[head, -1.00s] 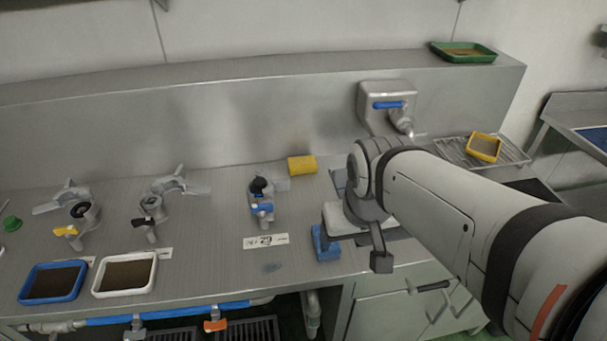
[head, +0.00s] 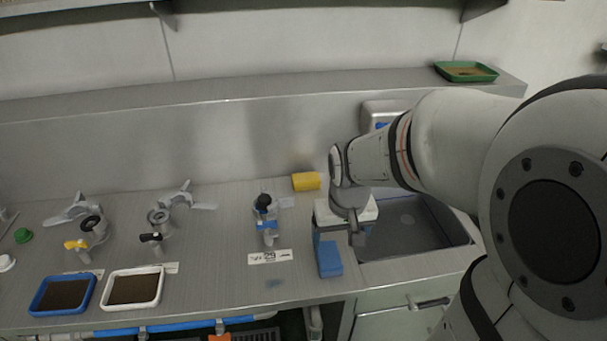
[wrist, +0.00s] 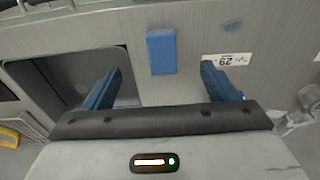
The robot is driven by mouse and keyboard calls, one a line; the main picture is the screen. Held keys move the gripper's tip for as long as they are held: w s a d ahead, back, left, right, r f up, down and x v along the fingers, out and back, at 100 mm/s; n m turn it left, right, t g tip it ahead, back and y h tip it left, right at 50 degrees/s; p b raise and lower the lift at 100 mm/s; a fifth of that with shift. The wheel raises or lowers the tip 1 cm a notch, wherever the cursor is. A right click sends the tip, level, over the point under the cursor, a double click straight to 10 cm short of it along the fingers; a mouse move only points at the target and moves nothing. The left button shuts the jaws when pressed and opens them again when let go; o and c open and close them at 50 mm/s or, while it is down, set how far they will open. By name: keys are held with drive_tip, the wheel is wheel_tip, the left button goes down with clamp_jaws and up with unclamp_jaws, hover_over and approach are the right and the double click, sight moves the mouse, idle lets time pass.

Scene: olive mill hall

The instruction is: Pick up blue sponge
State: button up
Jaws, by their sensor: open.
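The blue sponge (head: 330,259) lies on the steel counter near its front edge, just left of the sink. It is a plain blue block, and it also shows in the wrist view (wrist: 161,52). My gripper (head: 337,237) is open and empty above the counter by the sink corner. In the wrist view its two blue fingers (wrist: 161,70) stand wide apart, with the sponge lined up between them and slightly beyond the tips. I cannot tell the exact height above the sponge.
The sink basin (head: 408,225) is right of the sponge. A yellow sponge-like block (head: 306,181) lies behind. A number label (head: 269,257) and a blue-handled valve (head: 266,218) are to the left. A white tray (head: 133,304) and a blue tray (head: 91,296) stand further left.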

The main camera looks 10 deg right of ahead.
drive_tip(key=g+p, duration=0.1)
drive_tip(key=p, duration=0.1)
hover_over(329, 254)
drive_tip(key=f, duration=0.4)
drive_tip(key=s+f, duration=0.1)
drive_tip(key=f, duration=0.1)
drive_tip(key=shift+a+f, duration=0.1)
drive_tip(key=shift+f, duration=0.2)
drive_tip(key=shift+w+f+p, duration=0.2)
drive_tip(key=shift+f+p, duration=0.3)
drive_tip(key=shift+f, duration=1.65)
drive_tip(key=shift+w+f+p, duration=0.2)
drive_tip(key=shift+f+p, duration=0.3)
drive_tip(key=shift+f, duration=1.6)
drive_tip(key=c, duration=1.1)
drive_tip(key=shift+r, duration=0.15)
wheel_tip(329, 254, up, 10)
drive_tip(key=shift+f+b, duration=0.1)
drive_tip(key=shift+b, duration=0.55)
